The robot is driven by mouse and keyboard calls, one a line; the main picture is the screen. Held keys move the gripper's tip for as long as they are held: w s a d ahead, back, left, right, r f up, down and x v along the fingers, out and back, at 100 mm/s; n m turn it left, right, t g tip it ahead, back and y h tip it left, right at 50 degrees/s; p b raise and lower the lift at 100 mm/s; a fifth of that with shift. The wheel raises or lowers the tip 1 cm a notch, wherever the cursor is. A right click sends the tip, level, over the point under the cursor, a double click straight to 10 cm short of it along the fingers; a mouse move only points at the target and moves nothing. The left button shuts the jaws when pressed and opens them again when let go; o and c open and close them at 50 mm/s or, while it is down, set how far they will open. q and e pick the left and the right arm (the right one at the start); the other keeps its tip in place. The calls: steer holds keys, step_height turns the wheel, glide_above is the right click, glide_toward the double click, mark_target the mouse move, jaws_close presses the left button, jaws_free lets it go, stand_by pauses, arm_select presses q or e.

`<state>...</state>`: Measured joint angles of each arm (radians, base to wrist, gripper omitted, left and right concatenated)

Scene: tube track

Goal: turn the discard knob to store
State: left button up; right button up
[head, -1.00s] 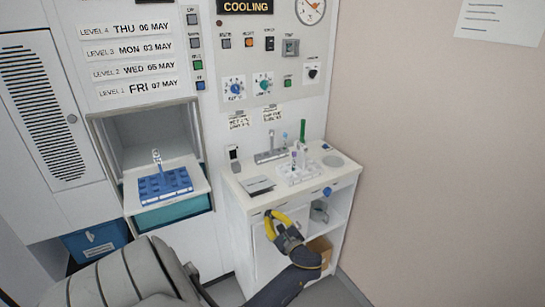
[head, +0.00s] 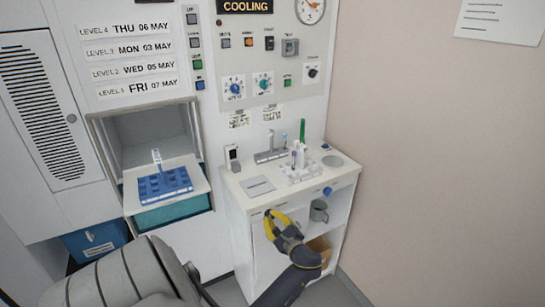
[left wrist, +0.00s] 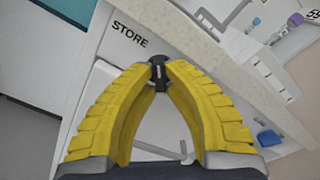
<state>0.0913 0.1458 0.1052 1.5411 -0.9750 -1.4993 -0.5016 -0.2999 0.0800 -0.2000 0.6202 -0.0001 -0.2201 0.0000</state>
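My left gripper (head: 268,216) is at the front of the white cabinet, just below the counter's front edge. In the left wrist view its yellow fingers (left wrist: 158,70) come together around a small black knob (left wrist: 158,84) with a pale mark on it. The fingertips appear to touch both sides of the knob. The word STORE (left wrist: 130,34) is printed to the knob's upper left. Any other label by the knob is hidden or out of view. In the head view the gripper covers the knob. My right gripper is not in view.
A blue knob (head: 327,191) sits on the cabinet front to the right, also visible in the left wrist view (left wrist: 269,140). The counter (head: 228,181) above holds tubes and a rack. A mug (head: 319,210) stands on the open shelf. A blue tray (head: 165,184) is at left.

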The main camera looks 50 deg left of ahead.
arm_select(q)
steer(key=o, duration=0.4)
steer(key=shift+o, duration=0.2)
steer(key=v, duration=1.2)
